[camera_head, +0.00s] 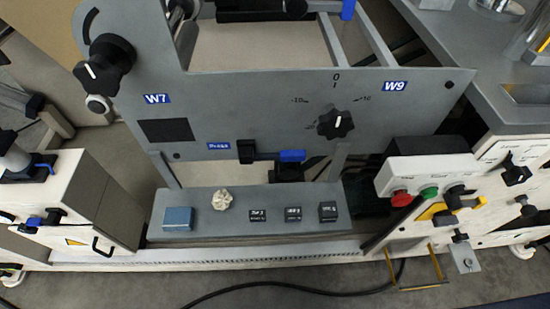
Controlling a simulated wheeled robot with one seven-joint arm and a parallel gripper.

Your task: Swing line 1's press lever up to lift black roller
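A grey machine panel (235,105) fills the middle of the view, with blue labels W7 (157,99) and W9 (395,86). Near its lower edge a small blue label (218,146), which seems to read Press, sits beside a short black lever or handle (246,151). Whether the lever is up or down is hard to tell. A black bar (262,14), possibly the black roller, shows at the top edge, partly cut off. I cannot tell if it touches anything. My gripper is not in view.
A black dial (335,124) sits on the panel, and a large black knob (104,65) at upper left. A control box (435,172) stands right.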

